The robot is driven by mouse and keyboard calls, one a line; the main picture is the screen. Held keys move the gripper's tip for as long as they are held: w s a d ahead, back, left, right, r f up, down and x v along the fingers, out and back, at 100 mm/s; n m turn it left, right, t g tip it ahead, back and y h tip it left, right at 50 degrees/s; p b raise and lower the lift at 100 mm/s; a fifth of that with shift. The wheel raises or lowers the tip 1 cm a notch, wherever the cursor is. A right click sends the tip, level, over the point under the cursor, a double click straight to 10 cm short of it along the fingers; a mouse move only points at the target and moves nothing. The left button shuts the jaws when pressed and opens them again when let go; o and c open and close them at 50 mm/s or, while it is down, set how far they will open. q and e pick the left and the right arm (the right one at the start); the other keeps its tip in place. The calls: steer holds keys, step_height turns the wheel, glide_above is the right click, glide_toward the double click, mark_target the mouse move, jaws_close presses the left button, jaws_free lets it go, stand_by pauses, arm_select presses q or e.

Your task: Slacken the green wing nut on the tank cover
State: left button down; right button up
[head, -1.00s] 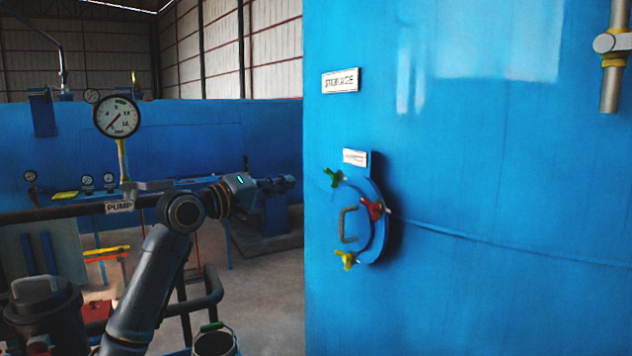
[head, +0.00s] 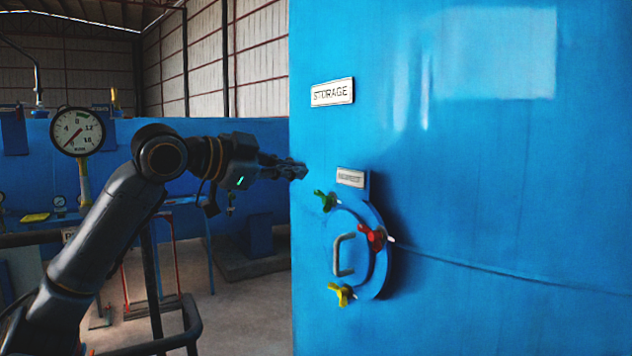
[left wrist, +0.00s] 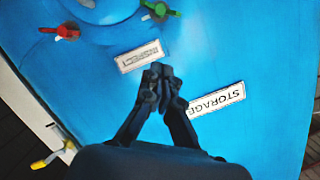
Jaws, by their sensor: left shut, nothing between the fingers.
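The green wing nut (head: 326,200) sits at the upper left of the round blue tank cover (head: 352,285) on the big blue tank. It also shows at the top of the left wrist view (left wrist: 162,9). A red wing nut (head: 374,237) is at the cover's upper right and a yellow wing nut (head: 342,294) at its lower left. My left gripper (head: 304,170) is shut and empty, above and a little left of the green nut, apart from it. In the left wrist view its fingertips (left wrist: 160,70) are together. My right gripper is not in view.
A grey handle (head: 343,254) stands out from the cover. Label plates reading INSPECT (head: 351,177) and STORAGE (head: 332,92) are on the tank wall. A pressure gauge (head: 77,131) and pipes stand at the left. Open floor lies left of the tank.

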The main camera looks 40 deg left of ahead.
arm_select(q)
steer(key=p, duration=0.5)
glide_above(326, 200)
steer(key=s+d, duration=0.2)
steer(key=s, duration=0.2)
steer(key=a+f, duration=0.1)
steer(key=w+a+f, duration=0.1)
steer(key=f, duration=0.2)
steer(key=shift+w+a+f, duration=0.25)
steer(key=shift+a+f, duration=0.05)
steer(key=shift+a, duration=0.1)
steer(key=shift+d+r, duration=0.1)
steer(key=shift+b, duration=0.3)
